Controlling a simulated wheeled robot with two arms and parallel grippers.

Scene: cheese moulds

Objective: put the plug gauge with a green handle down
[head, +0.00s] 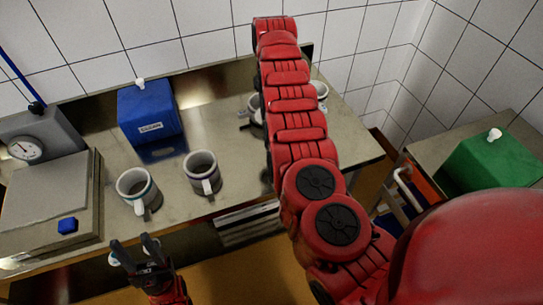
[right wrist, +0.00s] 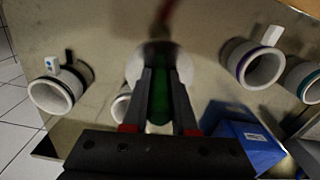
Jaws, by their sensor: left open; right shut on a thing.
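The green handle of the plug gauge (right wrist: 160,98) shows in the right wrist view between the fingers of my right gripper (right wrist: 160,85), which is shut on it. A pale round shape lies behind the fingertips; I cannot tell whether it is the gauge's lower part or a mould. Nor can I tell whether the gauge touches the bench. In the head view my red right arm hides the gauge. My left gripper (head: 136,248) is open and empty in front of the bench's near edge.
On the metal bench (head: 235,130) stand a teal-banded mould (head: 137,190), a purple-banded mould (head: 202,172) and a labelled blue box (head: 150,112). A scale (head: 50,205) is at left. Another mould (right wrist: 52,95) shows in the wrist view. A green box (head: 493,160) stands at right.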

